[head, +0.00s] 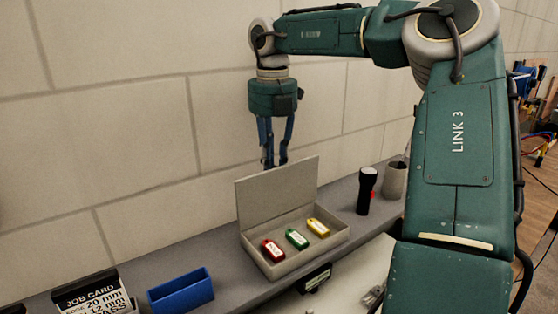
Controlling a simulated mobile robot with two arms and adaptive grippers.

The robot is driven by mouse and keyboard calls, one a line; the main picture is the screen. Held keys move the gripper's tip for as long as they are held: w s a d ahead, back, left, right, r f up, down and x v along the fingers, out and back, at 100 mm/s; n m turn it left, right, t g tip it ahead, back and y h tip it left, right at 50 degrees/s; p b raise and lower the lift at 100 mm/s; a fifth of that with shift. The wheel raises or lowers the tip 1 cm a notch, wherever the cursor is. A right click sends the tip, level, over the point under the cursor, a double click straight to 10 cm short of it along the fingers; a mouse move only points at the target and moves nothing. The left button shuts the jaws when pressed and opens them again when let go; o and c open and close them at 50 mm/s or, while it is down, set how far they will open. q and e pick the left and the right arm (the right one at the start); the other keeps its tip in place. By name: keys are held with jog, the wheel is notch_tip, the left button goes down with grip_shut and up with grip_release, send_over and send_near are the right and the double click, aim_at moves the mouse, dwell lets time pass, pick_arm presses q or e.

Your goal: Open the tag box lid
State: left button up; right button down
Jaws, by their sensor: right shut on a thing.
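The tag box (325,244) is a grey open tray on the shelf against the wall. Its lid (280,192) stands raised at the back, leaning slightly rearward. Inside lie a red tag (272,251), a green tag (297,239) and a yellow tag (318,228). My right gripper (275,164) points down at the lid's top edge, its fingers close together and shut on the lid. The fingertips are partly hidden behind the lid. My left gripper is not in view.
A black flashlight (366,191) and a grey cup (394,180) stand to the right of the box. A blue bin (181,292) and a job card (93,294) are to the left. The block wall (130,130) is close behind the shelf.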

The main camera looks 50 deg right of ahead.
notch_tip(320, 180, down, 2)
jog(key=shift+a+f, duration=0.15)
jog(key=c, duration=1.9)
grip_release()
jog(key=o, duration=0.3)
jog(key=shift+w+f, duration=0.1)
jog(key=shift+w, duration=0.15)
jog(key=r, duration=0.4)
jog(key=w+r, duration=0.1)
jog(key=r, duration=0.2)
jog(key=w+d+r, duration=0.1)
jog(key=r, duration=0.3)
jog(key=shift+r, duration=0.3)
jog(key=shift+s, duration=0.15)
